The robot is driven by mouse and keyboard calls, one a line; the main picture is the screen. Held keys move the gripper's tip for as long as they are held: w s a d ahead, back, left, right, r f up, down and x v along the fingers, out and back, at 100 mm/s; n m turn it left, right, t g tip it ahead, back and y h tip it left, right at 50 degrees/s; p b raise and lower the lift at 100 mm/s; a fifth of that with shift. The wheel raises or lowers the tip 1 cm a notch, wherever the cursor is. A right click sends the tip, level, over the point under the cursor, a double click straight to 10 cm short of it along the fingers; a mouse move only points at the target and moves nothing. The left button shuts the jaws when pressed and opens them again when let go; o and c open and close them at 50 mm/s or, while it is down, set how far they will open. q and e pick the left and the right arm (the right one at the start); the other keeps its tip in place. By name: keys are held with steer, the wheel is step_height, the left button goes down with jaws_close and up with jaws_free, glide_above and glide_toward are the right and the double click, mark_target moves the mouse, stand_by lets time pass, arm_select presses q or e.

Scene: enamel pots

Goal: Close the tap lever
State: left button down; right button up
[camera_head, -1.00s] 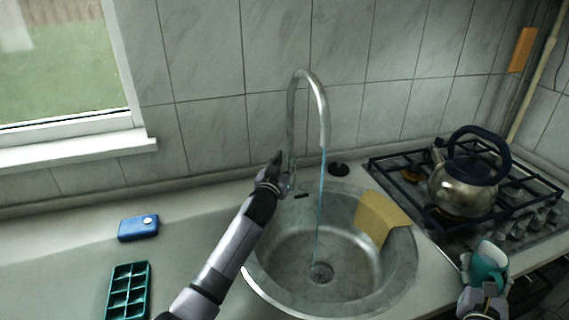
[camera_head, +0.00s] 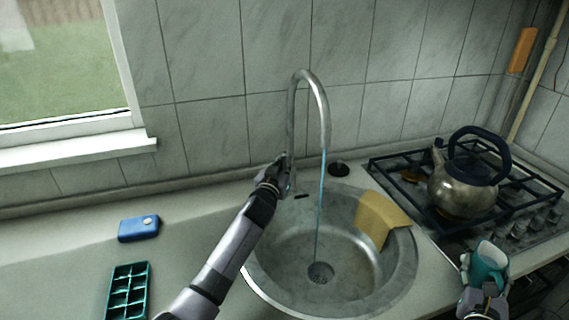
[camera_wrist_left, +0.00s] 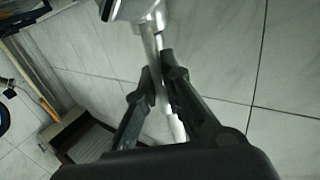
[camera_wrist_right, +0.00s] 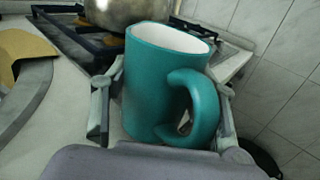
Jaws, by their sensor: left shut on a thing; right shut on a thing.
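The chrome tap (camera_head: 323,108) rises behind the sink with an arched spout. A thin blue stream of water (camera_head: 320,215) runs from it to the drain. My left gripper (camera_head: 285,160) is at the tap's base. In the left wrist view my left gripper (camera_wrist_left: 157,78) is shut on the slim metal tap lever (camera_wrist_left: 152,50), which extends from the tap body (camera_wrist_left: 133,8). In the head view the lever is mostly hidden by the gripper. My right gripper (camera_head: 482,284) is shut on a teal mug (camera_head: 487,262); the mug fills the right wrist view (camera_wrist_left: 175,128).
A yellow cloth (camera_head: 378,215) hangs over the right rim of the round steel sink (camera_head: 290,245). A kettle (camera_head: 462,192) stands on the gas hob (camera_head: 520,205). A blue box (camera_head: 138,230) and a green ice tray (camera_head: 128,290) lie on the left counter.

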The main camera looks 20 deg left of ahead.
mark_target(492, 267)
arm_select(q)
steer(key=g+p, duration=0.1)
steer(key=p, duration=0.2)
steer(key=shift+w+r+p, duration=0.35)
steer(key=shift+w+p, duration=0.05)
arm_select(e)
step_height(492, 267, up, 4)
steer(key=shift+r, duration=0.1)
arm_select(q)
steer(key=shift+w+f+g+p, duration=0.15)
steer(key=shift+f+g+p, duration=0.15)
steer(key=shift+p, duration=0.2)
arm_select(e)
steer(key=shift+r, duration=0.4)
arm_select(q)
steer(key=c, duration=1.7)
jaws_free()
steer(key=s+r, duration=0.1)
steer(key=s, duration=1)
steer(key=shift+s+r, duration=0.3)
steer(key=shift+s, duration=0.1)
